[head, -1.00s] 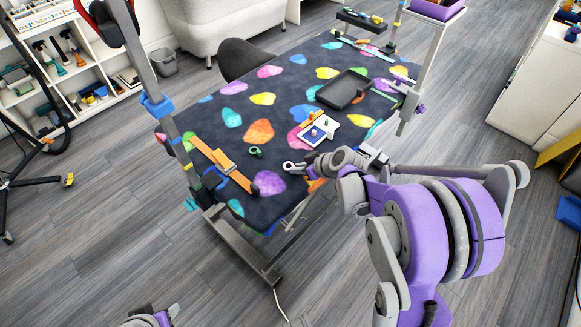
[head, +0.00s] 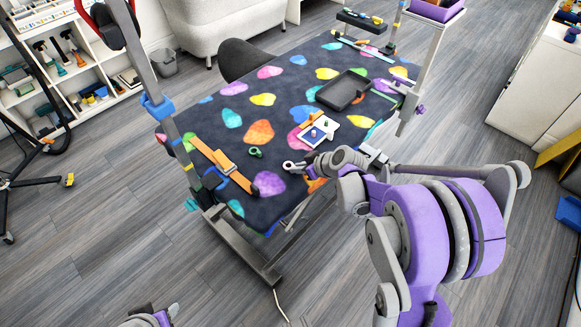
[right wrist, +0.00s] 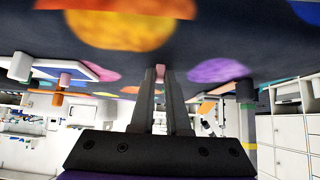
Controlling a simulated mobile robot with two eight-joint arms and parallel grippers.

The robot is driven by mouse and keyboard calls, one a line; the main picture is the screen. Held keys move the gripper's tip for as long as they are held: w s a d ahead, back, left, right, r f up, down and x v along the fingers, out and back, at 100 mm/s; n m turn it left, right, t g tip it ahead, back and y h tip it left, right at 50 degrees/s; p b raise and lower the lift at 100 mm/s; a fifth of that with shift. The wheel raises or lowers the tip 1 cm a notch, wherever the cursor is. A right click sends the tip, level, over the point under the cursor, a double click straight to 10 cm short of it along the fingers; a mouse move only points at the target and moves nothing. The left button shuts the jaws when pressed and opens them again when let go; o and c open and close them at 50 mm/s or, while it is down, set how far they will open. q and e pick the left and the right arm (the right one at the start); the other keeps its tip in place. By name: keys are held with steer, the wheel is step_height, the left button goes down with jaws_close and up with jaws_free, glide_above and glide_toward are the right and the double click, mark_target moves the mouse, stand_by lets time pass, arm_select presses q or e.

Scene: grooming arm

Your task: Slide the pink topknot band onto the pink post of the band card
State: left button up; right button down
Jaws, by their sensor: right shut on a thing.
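The band card (head: 329,124) is a white board with a blue patch and short posts, lying on the spotted table mat.
A green ring (head: 255,152) lies on the mat left of my right gripper. An orange strap (head: 222,162) lies at the table's left edge, beside an upright post (head: 170,125). A dark tray (head: 343,90) stands beyond the card.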

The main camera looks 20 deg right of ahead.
steer(key=shift+r+p, duration=1.7)
steer(key=shift+r, duration=0.8)
arm_select(q)
steer(key=r, duration=0.3)
steer(key=shift+w+r, duration=0.25)
steer(key=shift+r, duration=0.15)
steer(key=shift+d+r, duration=0.1)
arm_select(e)
steer(key=shift+r, duration=0.1)
